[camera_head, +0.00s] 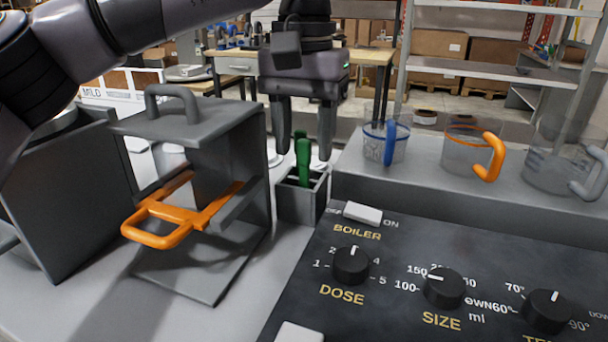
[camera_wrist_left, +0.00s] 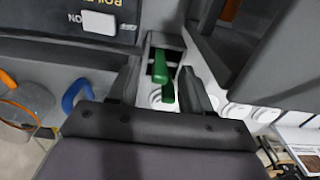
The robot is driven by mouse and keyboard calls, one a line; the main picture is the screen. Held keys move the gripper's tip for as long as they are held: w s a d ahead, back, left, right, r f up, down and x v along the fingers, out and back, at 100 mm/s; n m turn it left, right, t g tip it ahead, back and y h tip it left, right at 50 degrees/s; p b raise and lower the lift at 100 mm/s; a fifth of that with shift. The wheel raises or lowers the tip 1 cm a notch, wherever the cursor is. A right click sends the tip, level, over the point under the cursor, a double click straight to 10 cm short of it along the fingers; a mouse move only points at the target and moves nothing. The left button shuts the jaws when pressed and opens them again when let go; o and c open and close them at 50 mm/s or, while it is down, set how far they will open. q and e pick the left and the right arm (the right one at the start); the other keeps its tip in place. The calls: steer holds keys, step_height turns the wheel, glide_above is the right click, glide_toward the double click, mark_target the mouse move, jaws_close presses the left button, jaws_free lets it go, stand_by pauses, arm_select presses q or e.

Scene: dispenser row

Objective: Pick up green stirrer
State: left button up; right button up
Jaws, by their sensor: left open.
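The green stirrer (camera_head: 303,160) stands upright in a small grey holder (camera_head: 303,203) with compartments. Its lower end is hidden inside the holder. My left gripper (camera_head: 303,150) is above the holder, pointing down, with its two fingers apart on either side of the stirrer's top. In the left wrist view the stirrer (camera_wrist_left: 161,70) shows between the open fingers (camera_wrist_left: 160,88). I cannot tell whether either finger touches it. My right gripper is not in view.
Left of the holder stands a grey dispenser (camera_head: 225,150) with an orange-handled part (camera_head: 165,235). In front is a dark control panel (camera_head: 400,300) with knobs. On the right ledge stand clear cups with blue (camera_head: 390,142), orange (camera_head: 490,158) and grey (camera_head: 590,180) handles.

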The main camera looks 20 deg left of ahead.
mark_target(304, 181)
arm_select(q)
step_height(304, 181, down, 3)
steer(key=shift+w+f, duration=0.1)
steer(key=shift+f, duration=0.05)
jaws_close()
